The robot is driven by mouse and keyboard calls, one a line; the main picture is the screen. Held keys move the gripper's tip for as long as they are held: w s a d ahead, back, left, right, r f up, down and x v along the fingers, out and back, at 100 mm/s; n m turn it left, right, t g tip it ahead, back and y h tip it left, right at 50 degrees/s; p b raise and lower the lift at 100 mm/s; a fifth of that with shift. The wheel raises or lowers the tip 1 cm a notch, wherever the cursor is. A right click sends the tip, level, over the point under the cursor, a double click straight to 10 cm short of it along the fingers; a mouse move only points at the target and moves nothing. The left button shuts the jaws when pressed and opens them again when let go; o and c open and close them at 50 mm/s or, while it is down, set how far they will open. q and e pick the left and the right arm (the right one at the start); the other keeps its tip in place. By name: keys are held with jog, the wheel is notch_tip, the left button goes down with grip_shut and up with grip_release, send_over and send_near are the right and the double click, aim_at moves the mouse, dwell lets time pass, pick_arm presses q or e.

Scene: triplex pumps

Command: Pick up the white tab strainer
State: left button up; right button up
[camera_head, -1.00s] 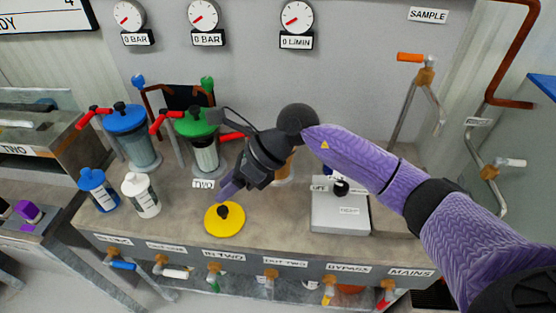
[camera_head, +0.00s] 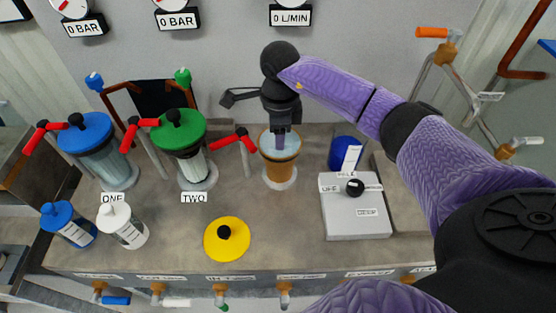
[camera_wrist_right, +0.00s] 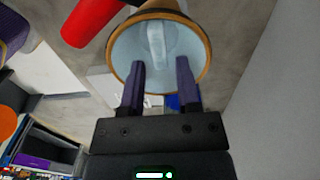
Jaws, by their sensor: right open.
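An open amber vessel (camera_head: 279,172) stands upright at the back of the bench, right of vessel two. In the right wrist view its round rim (camera_wrist_right: 206,40) shows from above, with a pale strainer inside and a whitish upright tab (camera_wrist_right: 156,45) in its middle. My right gripper (camera_head: 281,143) points down over the vessel mouth. In the wrist view the open fingers (camera_wrist_right: 160,62) are on either side of the tab's line, apart from it; exact depth is unclear. A white-topped canister (camera_head: 122,226) stands at front left. My left gripper is not in view.
Vessel two has a green lid (camera_head: 179,130), and vessel one a blue lid (camera_head: 84,133). A red handle (camera_head: 233,139) is close left of the amber vessel. A yellow lid (camera_head: 227,239) lies in front. A blue cup (camera_head: 345,154) and grey switch box (camera_head: 357,213) are right.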

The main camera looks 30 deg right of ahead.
notch_tip(320, 180, down, 4)
jog(key=shift+s+r+b, duration=0.1)
jog(key=shift+r+b, duration=0.1)
jog(key=shift+b, duration=0.1)
jog(key=shift+r, duration=0.1)
grip_shut()
dwell(1.0)
